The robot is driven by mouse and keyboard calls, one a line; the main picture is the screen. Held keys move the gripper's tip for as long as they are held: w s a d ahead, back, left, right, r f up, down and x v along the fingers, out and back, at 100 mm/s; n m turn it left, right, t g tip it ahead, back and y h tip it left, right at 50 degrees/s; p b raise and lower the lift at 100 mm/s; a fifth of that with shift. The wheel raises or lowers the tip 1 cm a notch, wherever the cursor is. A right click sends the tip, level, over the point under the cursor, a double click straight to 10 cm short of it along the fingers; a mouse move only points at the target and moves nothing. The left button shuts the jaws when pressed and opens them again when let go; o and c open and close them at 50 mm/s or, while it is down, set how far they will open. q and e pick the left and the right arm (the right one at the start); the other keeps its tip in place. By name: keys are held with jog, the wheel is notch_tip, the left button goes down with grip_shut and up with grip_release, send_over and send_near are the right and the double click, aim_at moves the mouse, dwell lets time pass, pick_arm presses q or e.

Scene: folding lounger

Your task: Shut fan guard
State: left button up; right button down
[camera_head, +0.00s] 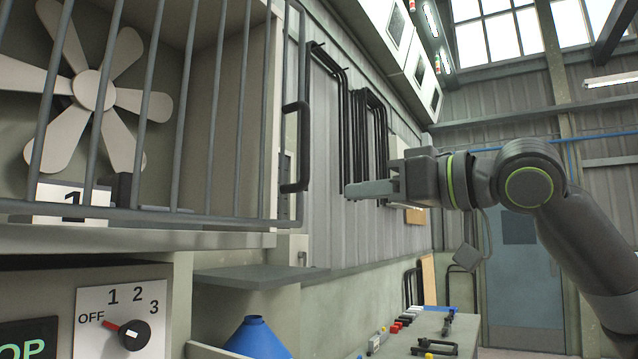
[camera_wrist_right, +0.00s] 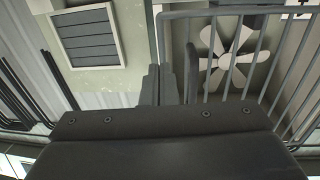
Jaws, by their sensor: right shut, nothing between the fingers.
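The fan guard (camera_head: 210,120) is a grey barred frame in front of the white-bladed fan (camera_head: 93,90). Its free right edge stands out past the side of the fan housing, so it looks partly open. A dark upright handle (camera_head: 297,147) sits on that edge. My right gripper (camera_head: 350,190) is shut and empty, to the right of the handle and apart from it in the picture. In the right wrist view the gripper's fingers (camera_wrist_right: 161,85) are together, just left of the handle (camera_wrist_right: 191,74), with the guard's bars (camera_wrist_right: 264,70) beyond. My left gripper is not in view.
Below the fan housing is a dial panel (camera_head: 126,330) with its red pointer toward OFF. A blue funnel-shaped object (camera_head: 258,340) and a bench (camera_head: 400,340) with small items are lower down. Black bent pipes (camera_head: 345,115) hang on the wall behind my gripper.

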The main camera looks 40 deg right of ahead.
aim_at(304, 196)
jog(key=w+p, duration=0.1)
jog(key=w, duration=0.1)
jog(key=w+p, duration=0.1)
jog(key=w, duration=0.1)
jog(key=w+a+p, duration=0.1)
jog(key=w+p, duration=0.1)
jog(key=shift+w+r, duration=0.2)
jog(key=shift+w+a+f+p, duration=0.2)
jog(key=shift+w+p, duration=0.1)
jog(key=shift+w, duration=0.3)
jog(key=w+p, duration=0.1)
jog(key=w+y+p, duration=0.1)
jog(key=w+n+p, duration=0.1)
jog(key=shift+w+a+r, duration=0.25)
jog(key=shift+r, duration=0.1)
jog(key=shift+w+f, duration=0.2)
jog(key=shift+f, duration=0.15)
jog(key=shift+s+r, duration=0.1)
jog(key=shift+s, duration=0.05)
